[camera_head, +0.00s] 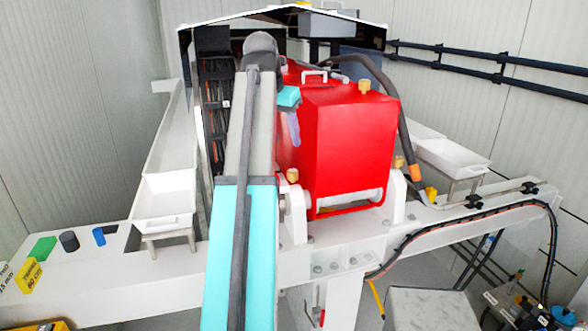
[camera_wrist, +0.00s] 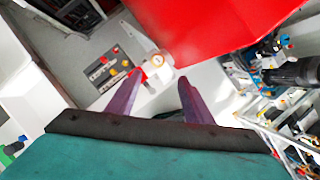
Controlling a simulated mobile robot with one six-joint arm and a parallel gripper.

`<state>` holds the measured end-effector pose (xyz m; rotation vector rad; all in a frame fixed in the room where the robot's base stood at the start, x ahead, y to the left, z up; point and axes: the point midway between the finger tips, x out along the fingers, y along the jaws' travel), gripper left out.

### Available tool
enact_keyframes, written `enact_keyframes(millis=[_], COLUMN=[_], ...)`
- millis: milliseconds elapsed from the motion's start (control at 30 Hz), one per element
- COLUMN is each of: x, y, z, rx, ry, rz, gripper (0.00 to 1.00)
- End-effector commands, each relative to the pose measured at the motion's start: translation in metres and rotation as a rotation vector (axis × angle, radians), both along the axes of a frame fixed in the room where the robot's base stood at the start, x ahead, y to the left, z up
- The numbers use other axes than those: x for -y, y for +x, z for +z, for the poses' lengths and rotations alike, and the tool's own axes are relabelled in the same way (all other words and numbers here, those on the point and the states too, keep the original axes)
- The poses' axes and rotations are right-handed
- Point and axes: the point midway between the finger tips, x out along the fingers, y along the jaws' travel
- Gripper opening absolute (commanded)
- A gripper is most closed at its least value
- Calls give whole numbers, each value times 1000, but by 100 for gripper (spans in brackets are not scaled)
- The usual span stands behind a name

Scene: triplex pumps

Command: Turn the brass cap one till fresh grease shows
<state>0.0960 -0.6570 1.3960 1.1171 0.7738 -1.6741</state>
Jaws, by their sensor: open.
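A small brass cap (camera_head: 292,175) sits on the white bearing mount at the lower left of the red housing (camera_head: 345,130). Another brass cap (camera_head: 365,86) stands on top of the housing. I cannot tell which of them is cap one. In the head view my gripper (camera_head: 293,128) shows only partly, in front of the housing's left side, above the lower cap. No grease can be made out.
White trays (camera_head: 165,197) and (camera_head: 452,158) stand left and right on the white frame (camera_head: 95,283). A dark hose (camera_head: 388,85) ending in orange hangs at the housing's right. A grey control panel with coloured buttons (camera_wrist: 112,67) shows in the wrist view.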

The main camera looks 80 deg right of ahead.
Motion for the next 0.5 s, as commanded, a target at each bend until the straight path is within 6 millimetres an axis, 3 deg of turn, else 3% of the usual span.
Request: enact_keyframes(millis=[500], x=[2], y=[4], z=[-10], rx=[1], ry=[1], rz=[7], gripper=[47])
